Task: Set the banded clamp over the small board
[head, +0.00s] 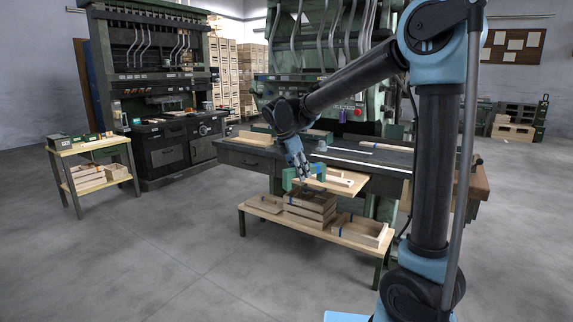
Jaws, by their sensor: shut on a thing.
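My gripper (304,174) is at the end of the arm, pointing down near the front edge of the dark workbench. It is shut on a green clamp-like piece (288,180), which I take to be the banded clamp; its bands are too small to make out. The piece is beside and partly in front of a pale wooden panel (350,187) at the bench front. A thin pale strip of wood (338,179) lies on that panel; I cannot tell whether it is the small board. I cannot tell whether the clamp touches the wood.
A low bench (342,240) below holds a slatted crate (310,207) and an open wooden box (362,231). The workbench top (250,155) extends left. A small side table (88,146) stands far left. The floor in front is clear.

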